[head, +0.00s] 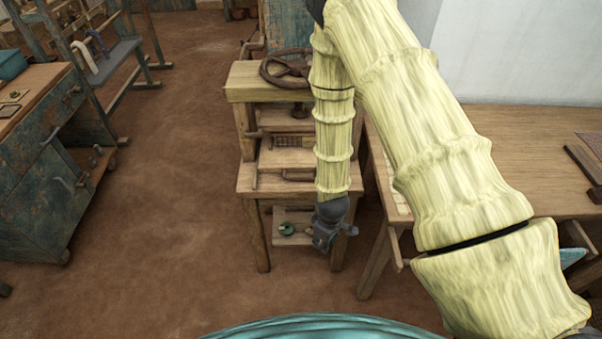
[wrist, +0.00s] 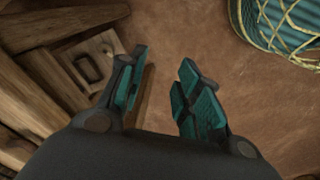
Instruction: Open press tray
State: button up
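The wooden press (head: 262,92) stands in the middle of the head view with a dark handwheel (head: 285,68) on top. A pale board that looks like the press tray (head: 280,158) lies between its posts, partly hidden behind my arm. I cannot tell how far out it sits. My gripper (head: 328,232) hangs low in front of the press, pointing down. In the wrist view my gripper (wrist: 160,78) has its two teal-padded fingers apart with nothing between them. Wooden parts with a dark loop-shaped handle (wrist: 91,66) lie to the left of the fingers, apart from them.
A wooden table (head: 515,150) stands close on the right. A worn blue cabinet (head: 45,185) is at left. The brown floor (head: 185,170) between is clear.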

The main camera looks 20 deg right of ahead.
jog(key=w+r+n, duration=0.4)
jog(key=w+r, duration=0.2)
jog(key=w, duration=0.6)
jog(key=n+t, duration=0.1)
jog(key=n, duration=0.2)
send_near(304, 178)
jog(key=shift+h, duration=0.3)
jog(key=shift+w+f+p, duration=0.3)
jog(key=shift+f+p, duration=0.35)
jog(key=shift+f, duration=0.65)
jog(key=shift+w+f+p, duration=0.3)
jog(key=shift+f+p, duration=0.3)
jog(key=shift+f, duration=0.75)
jog(key=shift+w+f+p, duration=0.3)
jog(key=shift+f+p, duration=0.35)
jog(key=shift+f, duration=0.65)
grip_shut()
